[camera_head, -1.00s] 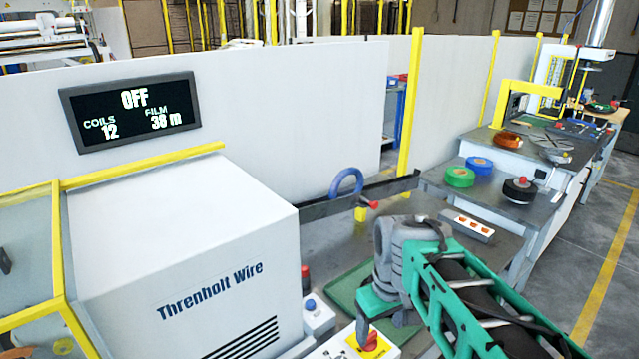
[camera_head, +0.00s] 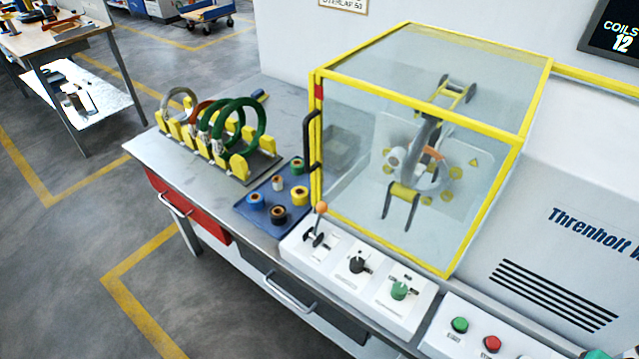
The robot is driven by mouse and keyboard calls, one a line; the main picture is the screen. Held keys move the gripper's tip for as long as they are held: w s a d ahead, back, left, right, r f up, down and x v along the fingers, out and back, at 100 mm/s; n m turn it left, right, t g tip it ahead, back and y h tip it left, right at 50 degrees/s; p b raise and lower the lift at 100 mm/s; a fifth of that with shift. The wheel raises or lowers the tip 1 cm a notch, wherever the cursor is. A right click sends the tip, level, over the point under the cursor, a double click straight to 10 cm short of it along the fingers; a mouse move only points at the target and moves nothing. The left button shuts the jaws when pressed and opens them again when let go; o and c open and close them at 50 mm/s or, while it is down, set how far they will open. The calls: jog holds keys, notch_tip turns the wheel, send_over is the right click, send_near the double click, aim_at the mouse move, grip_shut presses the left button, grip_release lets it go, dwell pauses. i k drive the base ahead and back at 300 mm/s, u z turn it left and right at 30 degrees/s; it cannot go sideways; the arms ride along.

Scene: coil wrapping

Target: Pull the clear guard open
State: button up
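The clear guard (camera_head: 345,185) is a see-through box with yellow edges on the wrapping machine, right of centre. It looks shut. Its black handle (camera_head: 310,143) is upright on the left edge, with a red patch above it. Through the panels I see a grey ring-shaped wrapping head (camera_head: 393,162) with an orange part, black-and-yellow roller arms and several yellow pieces.
A rack (camera_head: 262,163) of coils stands left of the guard, with a blue tray (camera_head: 247,208) of tape rolls in front of it. A control panel (camera_head: 318,252) with an orange-knobbed lever and knobs lies below the guard. A red drawer (camera_head: 190,206) has a projecting handle.

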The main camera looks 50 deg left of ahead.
aim_at(517, 142)
jog(key=u, duration=2.2)
jog(key=k, duration=0.65)
jog(key=u, duration=0.95)
jog(key=i, duration=1.15)
jog(key=u, duration=0.05)
